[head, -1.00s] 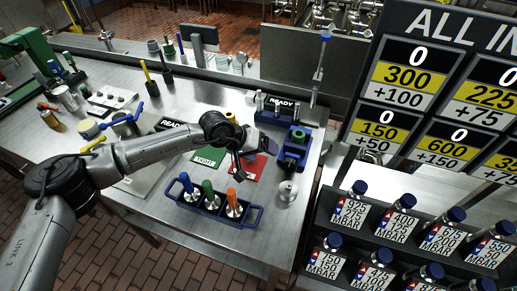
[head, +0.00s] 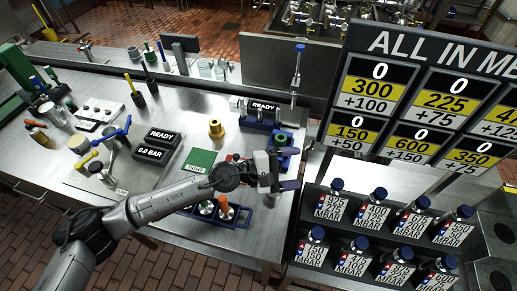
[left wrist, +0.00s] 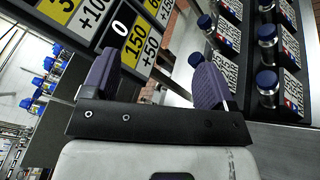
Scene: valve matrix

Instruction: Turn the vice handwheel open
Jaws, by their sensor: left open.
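A blue vice-like fixture with a green part (head: 281,139) stands near the bench's right end in the head view, partly hidden behind my left gripper. I cannot make out its handwheel; my gripper covers the bench area just in front of the fixture. My left gripper (head: 293,170) is in front of the fixture, with its fingers pointing right and spread apart. In the left wrist view, the two purple fingers (left wrist: 153,85) are wide apart with nothing between them up close. My right gripper is not in view.
A blue rack (head: 238,221) with colored-handled tools lies under my forearm. A green card (head: 201,160), a brass fitting (head: 216,129) and a READY display (head: 264,106) are nearby. The score board (head: 425,95) and a stand of blue-capped bottles (head: 327,202) stand to the right.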

